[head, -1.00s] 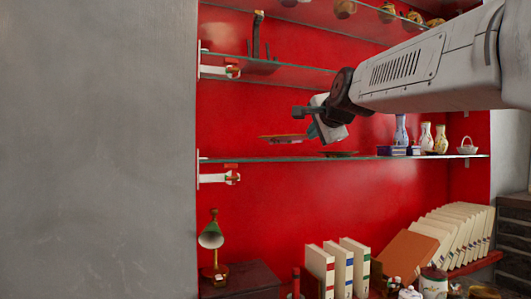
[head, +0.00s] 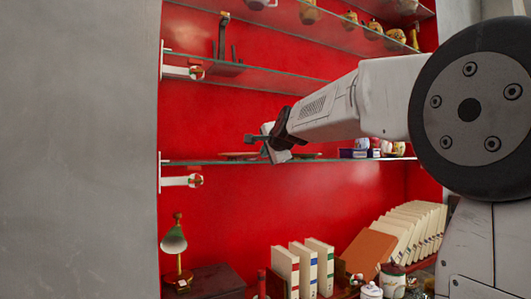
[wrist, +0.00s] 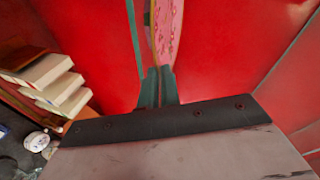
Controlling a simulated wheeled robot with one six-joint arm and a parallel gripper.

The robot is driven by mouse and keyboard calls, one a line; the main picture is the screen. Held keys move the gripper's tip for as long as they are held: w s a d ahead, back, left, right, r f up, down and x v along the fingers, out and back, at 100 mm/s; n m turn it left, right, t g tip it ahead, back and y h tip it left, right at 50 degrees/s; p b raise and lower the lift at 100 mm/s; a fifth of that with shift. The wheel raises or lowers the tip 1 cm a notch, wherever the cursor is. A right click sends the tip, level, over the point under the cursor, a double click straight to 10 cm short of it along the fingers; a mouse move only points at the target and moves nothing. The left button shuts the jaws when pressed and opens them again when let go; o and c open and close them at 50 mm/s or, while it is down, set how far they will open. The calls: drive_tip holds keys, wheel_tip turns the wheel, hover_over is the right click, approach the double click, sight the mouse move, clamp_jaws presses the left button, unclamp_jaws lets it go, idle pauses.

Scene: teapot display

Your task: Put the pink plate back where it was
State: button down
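The pink plate (wrist: 168,32) has a floral pattern in the wrist view. In the head view the plate (head: 237,155) lies nearly level just above or on the middle glass shelf (head: 345,160); I cannot tell whether it touches. My gripper (wrist: 157,88) is closed on the plate's near rim, its two teal fingers close together with the rim between them. In the head view my gripper (head: 265,147) is at the plate's right side. The plate's right end is hidden behind the fingers.
Another flat plate (head: 307,156) lies on the same shelf to the right, close to my gripper. Beyond it stand a blue box (head: 353,153) and small vases. A glass shelf (head: 270,78) runs above. Below are white books (head: 302,268) and a green lamp (head: 175,243).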

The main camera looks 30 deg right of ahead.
drive_tip(key=c, duration=1.6)
unclamp_jaws()
drive_tip(key=v, duration=1.2)
drive_tip(key=shift+a+f, duration=0.1)
drive_tip(key=s+a+f+n+g+y, duration=0.2)
drive_tip(key=s+a+f+n+g, duration=0.25)
drive_tip(key=s+f, duration=0.5)
drive_tip(key=s+a+f+n+g+y, duration=0.1)
drive_tip(key=s+a+f+n+g, duration=0.35)
drive_tip(key=f, duration=0.75)
drive_tip(key=s+a+f+n+g, duration=0.1)
drive_tip(key=s+f+n, duration=0.1)
drive_tip(key=s+f, duration=0.3)
drive_tip(key=s+a+f+n+g, duration=0.1)
drive_tip(key=s+f+n+g, duration=0.1)
drive_tip(key=s+f, duration=0.3)
drive_tip(key=s+a+f+n+g, duration=0.1)
drive_tip(key=s+f+n, duration=0.3)
drive_tip(key=s, duration=0.4)
drive_tip(key=shift+s+a+f, duration=0.3)
drive_tip(key=shift+a+f, duration=0.1)
drive_tip(key=shift+a, duration=0.1)
